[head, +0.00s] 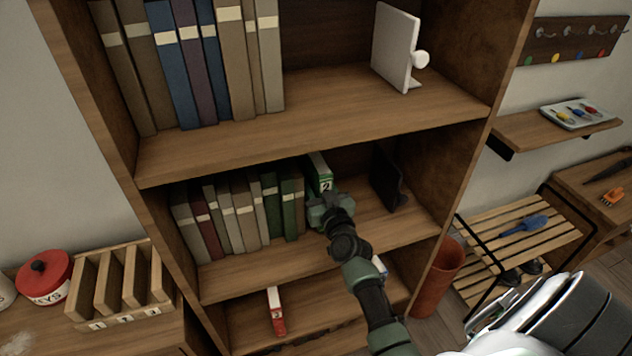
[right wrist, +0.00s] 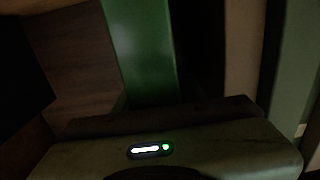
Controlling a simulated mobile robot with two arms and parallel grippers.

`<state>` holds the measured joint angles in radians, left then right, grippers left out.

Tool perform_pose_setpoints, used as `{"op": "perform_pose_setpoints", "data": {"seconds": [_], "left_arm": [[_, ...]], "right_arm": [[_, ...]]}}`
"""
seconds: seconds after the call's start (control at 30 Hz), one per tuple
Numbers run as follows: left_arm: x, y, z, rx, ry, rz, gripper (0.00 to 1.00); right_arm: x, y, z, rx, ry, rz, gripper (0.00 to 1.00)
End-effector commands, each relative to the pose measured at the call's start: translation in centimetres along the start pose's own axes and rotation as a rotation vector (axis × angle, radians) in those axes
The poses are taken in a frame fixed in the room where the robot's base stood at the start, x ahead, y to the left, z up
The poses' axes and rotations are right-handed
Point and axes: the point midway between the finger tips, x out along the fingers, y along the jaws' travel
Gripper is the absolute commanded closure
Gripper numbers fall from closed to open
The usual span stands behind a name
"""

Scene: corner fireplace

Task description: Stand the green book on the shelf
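The green book (head: 319,168) has a white label with a "2". It is upright in the middle shelf bay (head: 295,250), between the row of books and a black bookend (head: 388,180). My right gripper (head: 328,207) is at the front of this book and appears shut on it; the gripper hides the book's lower part. In the right wrist view the green book (right wrist: 142,50) runs up from the middle of my gripper's body, and the fingertips are hidden. I cannot tell whether the book's bottom touches the shelf. My left gripper is not in view.
Several books (head: 240,212) stand left of the green book. A red-and-white book (head: 276,310) is on the lower shelf. A wooden slotted rack (head: 118,283) and red pot (head: 44,277) are at left.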

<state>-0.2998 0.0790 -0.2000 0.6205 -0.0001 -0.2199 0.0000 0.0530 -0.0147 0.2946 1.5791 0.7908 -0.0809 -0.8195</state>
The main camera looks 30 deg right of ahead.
Motion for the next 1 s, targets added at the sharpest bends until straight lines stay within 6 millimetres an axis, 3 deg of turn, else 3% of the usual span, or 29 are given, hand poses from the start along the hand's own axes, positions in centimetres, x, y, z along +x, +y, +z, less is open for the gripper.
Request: {"op": "perform_pose_setpoints", "data": {"seconds": [0.27, 0.7, 1.0], "left_arm": [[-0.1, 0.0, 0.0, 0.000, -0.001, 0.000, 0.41], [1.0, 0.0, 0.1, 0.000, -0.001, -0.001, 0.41], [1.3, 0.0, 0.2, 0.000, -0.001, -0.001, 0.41]], "right_arm": [[-0.8, 0.0, -0.2, 0.000, -0.001, 0.000, 0.60], [-9.6, 0.0, -0.1, 0.000, -0.001, 0.000, 0.60], [-12.0, 0.0, -0.3, 0.001, 0.000, 0.000, 0.60]]}}
